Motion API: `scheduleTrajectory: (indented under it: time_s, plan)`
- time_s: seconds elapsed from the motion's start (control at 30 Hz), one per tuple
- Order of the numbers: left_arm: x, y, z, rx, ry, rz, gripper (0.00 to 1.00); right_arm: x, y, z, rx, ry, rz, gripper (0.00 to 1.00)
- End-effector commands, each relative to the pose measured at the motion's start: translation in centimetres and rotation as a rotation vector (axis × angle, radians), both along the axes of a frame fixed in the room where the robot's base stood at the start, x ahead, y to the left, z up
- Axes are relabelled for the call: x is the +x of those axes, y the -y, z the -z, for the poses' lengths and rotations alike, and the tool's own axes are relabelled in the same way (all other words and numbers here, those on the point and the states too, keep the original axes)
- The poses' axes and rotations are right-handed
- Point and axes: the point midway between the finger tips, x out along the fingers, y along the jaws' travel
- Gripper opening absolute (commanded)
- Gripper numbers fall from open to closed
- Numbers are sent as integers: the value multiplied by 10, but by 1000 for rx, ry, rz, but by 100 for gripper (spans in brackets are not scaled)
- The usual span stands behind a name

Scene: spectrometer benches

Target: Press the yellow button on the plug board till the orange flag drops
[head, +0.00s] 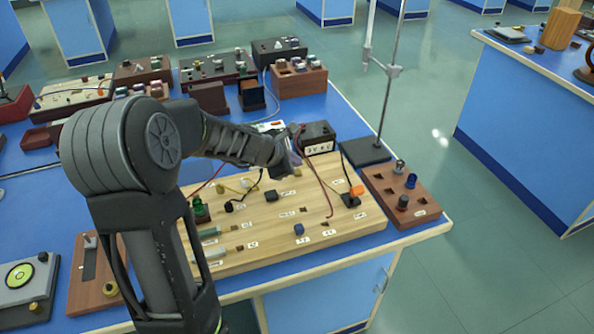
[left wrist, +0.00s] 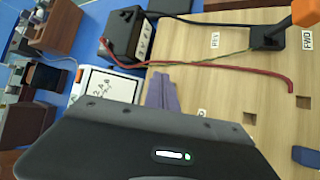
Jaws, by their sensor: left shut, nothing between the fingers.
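The plug board (head: 270,240) is a broad light-wood panel on the blue bench, and part of it shows in the left wrist view (left wrist: 225,75). A pale yellow round piece (head: 247,184) sits on its upper left part; I cannot tell surely that it is the button. The orange flag (head: 357,190) is at the board's right side by a black block, and it shows at the top right corner of the left wrist view (left wrist: 305,12). My left gripper (head: 296,160) is shut and empty above the board's back part. Its purple-grey fingers (left wrist: 162,93) show in the wrist view. My right gripper is out of view.
A black box with white labels (head: 319,138) stands behind the board, with a red lead (head: 322,190) running forward. A stand with a metal rod (head: 388,90) is at the back right. A brown block with knobs (head: 402,195) sits to the right. Several devices crowd the bench's back.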

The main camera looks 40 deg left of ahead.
Motion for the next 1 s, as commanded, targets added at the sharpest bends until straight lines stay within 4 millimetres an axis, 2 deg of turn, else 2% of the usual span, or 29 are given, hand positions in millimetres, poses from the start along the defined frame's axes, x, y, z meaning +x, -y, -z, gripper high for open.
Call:
scheduleTrajectory:
  time_s: [1.0]
  plan:
    - [0,0,8,0,0,0,0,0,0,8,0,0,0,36]
